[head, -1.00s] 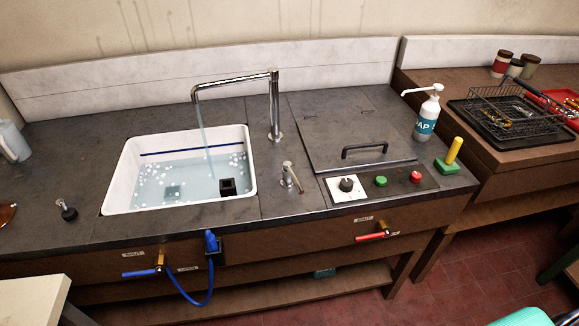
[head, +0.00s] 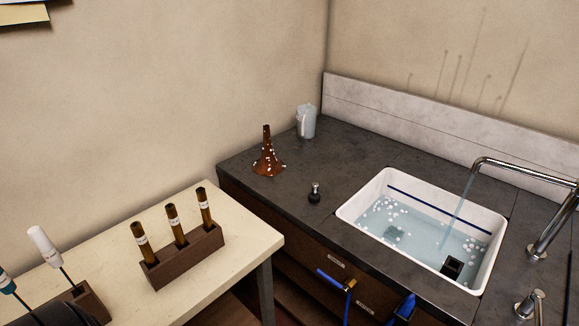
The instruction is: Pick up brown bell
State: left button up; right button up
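The brown bell (head: 267,158) stands upright on the dark counter, near its left end. It is a narrow cone flaring to a wide base, with white spots of foam on it.
Right of the bell are a grey-white jug (head: 306,121), a small dark-knobbed stopper (head: 314,193) and a white sink (head: 350,212) with water and foam under a running tap (head: 487,161). In front, a pale table (head: 225,256) carries a wooden rack (head: 184,257) with several brown tubes.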

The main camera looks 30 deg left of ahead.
aim_at(262, 168)
jog(key=u, duration=1.15)
